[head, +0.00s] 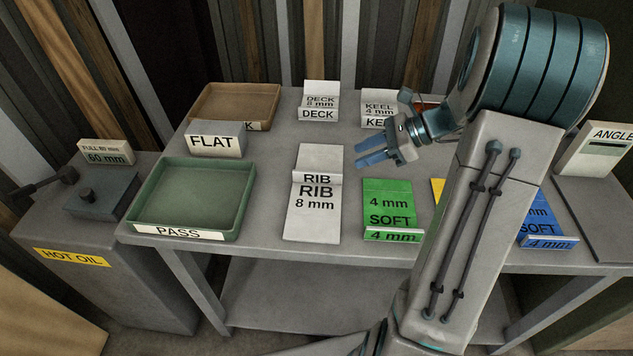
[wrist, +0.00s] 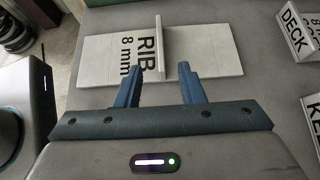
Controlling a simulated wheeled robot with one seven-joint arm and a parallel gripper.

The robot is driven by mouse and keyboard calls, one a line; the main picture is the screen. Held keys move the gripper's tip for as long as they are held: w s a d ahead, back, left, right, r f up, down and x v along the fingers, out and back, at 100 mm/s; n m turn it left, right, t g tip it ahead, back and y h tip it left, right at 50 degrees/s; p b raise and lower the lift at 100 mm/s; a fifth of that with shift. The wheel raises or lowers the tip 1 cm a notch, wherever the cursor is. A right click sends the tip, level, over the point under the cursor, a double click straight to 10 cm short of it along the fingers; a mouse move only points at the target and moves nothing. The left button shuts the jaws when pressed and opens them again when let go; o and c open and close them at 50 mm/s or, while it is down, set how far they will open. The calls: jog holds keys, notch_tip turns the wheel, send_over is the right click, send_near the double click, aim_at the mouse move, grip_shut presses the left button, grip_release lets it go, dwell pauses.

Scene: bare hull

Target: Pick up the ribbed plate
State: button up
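The ribbed plate (head: 315,222) is a pale grey rectangle marked RIB 8 mm, with a raised rib across it. It lies flat on the grey table, between the green tray and the green plate. In the wrist view the plate (wrist: 205,55) lies ahead of the fingers, with its rib standing up between their lines. My gripper (head: 358,156) is open and empty, to the right of the plate in the head view and apart from the rib. In the wrist view the gripper (wrist: 162,70) has its fingertips over the plate's near edge; their height above it is hard to tell.
A green PASS tray (head: 185,196) and a FLAT sign (head: 214,141) stand left of the plate. A green 4 mm SOFT plate (head: 388,203) lies to its right. DECK (head: 318,113) and KEEL (head: 378,122) signs stand behind. A brown tray (head: 233,92) is at the back left.

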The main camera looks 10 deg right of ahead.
aim_at(317, 172)
jog(key=x, duration=1.3)
jog(key=shift+w+f, duration=0.1)
jog(key=shift+f, duration=0.05)
grip_shut()
dwell(1.0)
